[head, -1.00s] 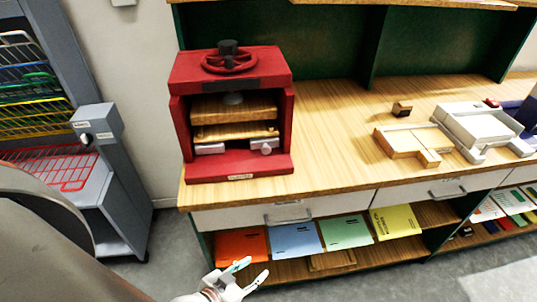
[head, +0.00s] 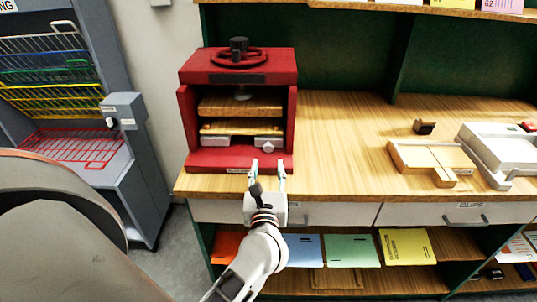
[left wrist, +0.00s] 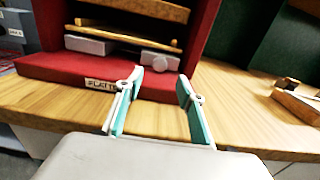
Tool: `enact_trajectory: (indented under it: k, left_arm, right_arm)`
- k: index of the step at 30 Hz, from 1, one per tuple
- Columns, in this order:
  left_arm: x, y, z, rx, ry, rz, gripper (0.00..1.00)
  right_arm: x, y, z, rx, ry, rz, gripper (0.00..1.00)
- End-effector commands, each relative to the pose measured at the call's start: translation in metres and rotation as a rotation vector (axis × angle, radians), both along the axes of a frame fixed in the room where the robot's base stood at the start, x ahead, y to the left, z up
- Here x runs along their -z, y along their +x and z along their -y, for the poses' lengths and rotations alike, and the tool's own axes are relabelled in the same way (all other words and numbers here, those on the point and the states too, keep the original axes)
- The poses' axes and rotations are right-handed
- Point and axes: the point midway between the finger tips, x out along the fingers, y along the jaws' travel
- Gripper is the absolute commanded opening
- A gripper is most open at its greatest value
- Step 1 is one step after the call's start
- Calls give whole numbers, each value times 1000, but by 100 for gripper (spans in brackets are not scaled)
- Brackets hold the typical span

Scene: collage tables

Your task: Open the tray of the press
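My left gripper (head: 268,168) is in front of the press's red base lip, fingers apart and empty. In the left wrist view its teal-lined fingers (left wrist: 160,100) point toward the press, short of the knob. My right gripper is not in view.
A wooden jig (head: 432,163) and a grey device (head: 497,150) sit to the right on the bench (head: 335,125). A grey cabinet with coloured wire racks (head: 65,100) stands left. Drawers and coloured folders are below the bench top.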

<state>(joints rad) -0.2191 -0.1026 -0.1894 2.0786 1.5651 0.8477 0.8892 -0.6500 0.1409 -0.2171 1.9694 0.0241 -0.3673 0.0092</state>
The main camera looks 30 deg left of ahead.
Motion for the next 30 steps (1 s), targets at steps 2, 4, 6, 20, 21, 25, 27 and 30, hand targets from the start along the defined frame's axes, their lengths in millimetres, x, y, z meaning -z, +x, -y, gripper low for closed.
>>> enact_trajectory:
  k: [2,4,6,20,21,25,27,30]
  left_arm:
    - [-3,10,-6,0,5,2,38]
    - [-3,19,-12,-1,6,1,38]
    - [-3,29,-17,1,7,0,38]
    - [0,59,-37,2,9,-2,38]
    - [0,59,-37,2,9,-2,38]
    - [0,59,-36,2,9,-2,38]
    - [0,59,-36,2,9,-2,20]
    - [0,59,-36,2,10,-3,0]
  right_arm:
    - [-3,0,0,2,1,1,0]
    - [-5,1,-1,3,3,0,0]
    - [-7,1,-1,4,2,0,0]
    - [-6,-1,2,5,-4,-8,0]
    - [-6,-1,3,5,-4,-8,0]
    - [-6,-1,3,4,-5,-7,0]
    - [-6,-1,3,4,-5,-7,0]
    - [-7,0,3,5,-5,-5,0]
